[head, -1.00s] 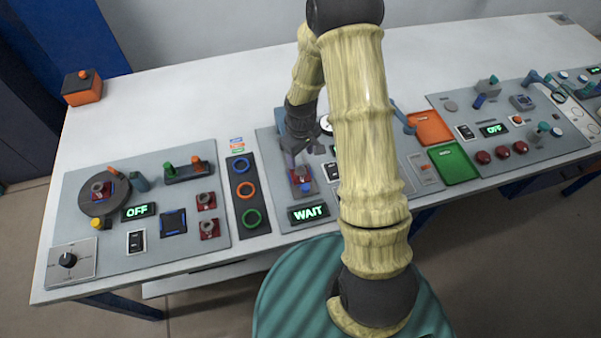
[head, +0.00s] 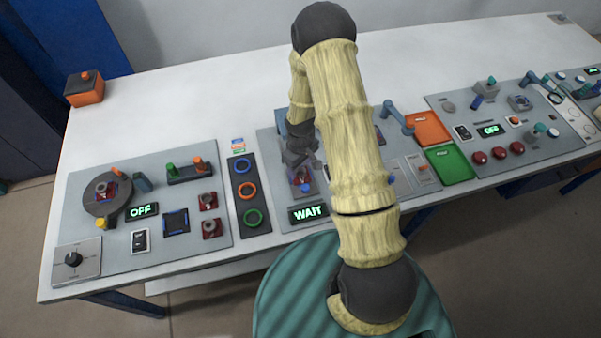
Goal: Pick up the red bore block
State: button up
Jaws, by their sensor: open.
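Several red blocks with grey round bores are in the head view. One red bore block (head: 208,201) sits on the left panel, with another red bore block (head: 211,228) just below it. A third red block with a grey ring (head: 107,191) lies on the dark round turntable (head: 99,207). My gripper (head: 298,166) points down over the middle panel, right of these blocks. It is open, and I see nothing held in it. Just below it is a small grey fixture (head: 306,192) with reddish-purple and blue parts, partly hidden by the gripper.
A dark strip with blue, orange and green rings (head: 249,194) lies between the left and middle panels. A green display (head: 308,213) reads WAIT. Orange (head: 430,127) and green (head: 451,164) trays lie right of my arm. The table behind the left panel is mostly clear.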

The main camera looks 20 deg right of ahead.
aim_at(301, 174)
jog(key=shift+f, duration=1.15)
grip_shut()
